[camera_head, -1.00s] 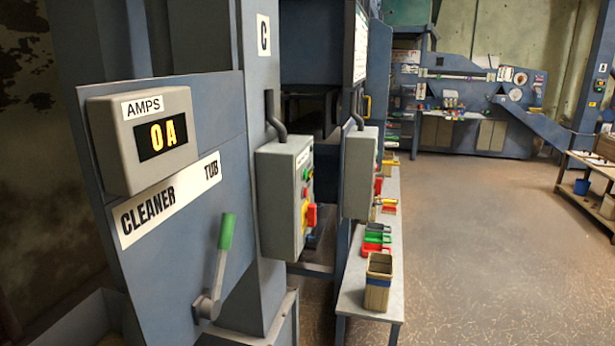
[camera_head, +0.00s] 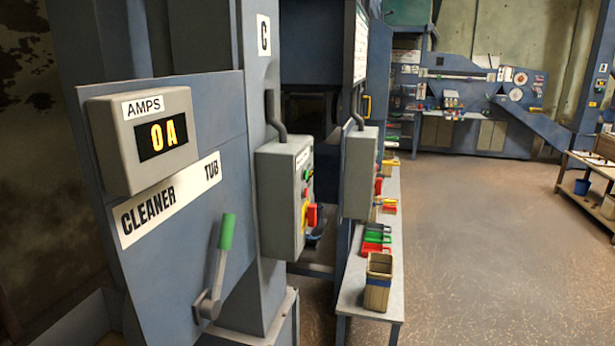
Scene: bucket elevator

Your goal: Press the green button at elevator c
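A blue-grey column carries a white sign with the letter C (camera_head: 263,35). Below the sign a grey control box (camera_head: 278,200) is fixed to the column. Its narrow right face carries small buttons, seen at a steep angle. A green button (camera_head: 306,173) shows near the top of that face, with red and yellow parts below it. A second grey box (camera_head: 357,175) stands further back to the right. Neither of my grippers is in view.
At the near left are an AMPS display (camera_head: 162,136) reading 0A and a lever with a green handle (camera_head: 226,232). A narrow bench (camera_head: 360,299) with coloured bins runs along the right of the boxes. Open floor (camera_head: 490,250) lies further right.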

